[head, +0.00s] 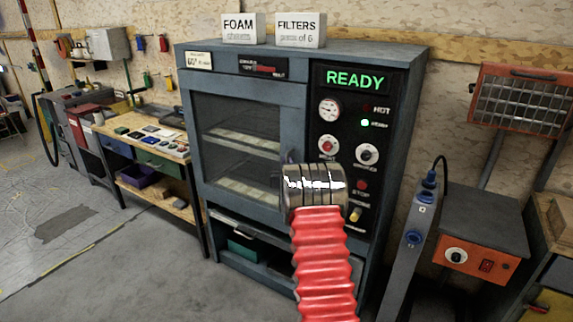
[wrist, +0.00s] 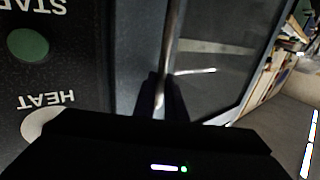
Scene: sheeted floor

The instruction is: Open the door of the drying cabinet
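The blue-grey drying cabinet (head: 400,120) stands against the wall in the head view, with a lit green READY display. Its windowed door (head: 240,92) looks closed, at the left of the control panel. The upright door handle (head: 291,157) shows just above my wrist, which hides its lower part. In the wrist view, which is upside down, the metal handle (wrist: 172,40) runs down to my gripper (wrist: 163,98). The dark fingers lie close on both sides of the bar and appear shut on it. In the head view my wrist hides the fingers.
The control panel (head: 326,125) with knobs and buttons is right beside the handle. FOAM (head: 243,28) and FILTERS (head: 300,30) boxes stand on top. A workbench (head: 150,187) is at the left, an orange-fronted unit (head: 482,262) at the right. The floor (head: 110,265) at front left is clear.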

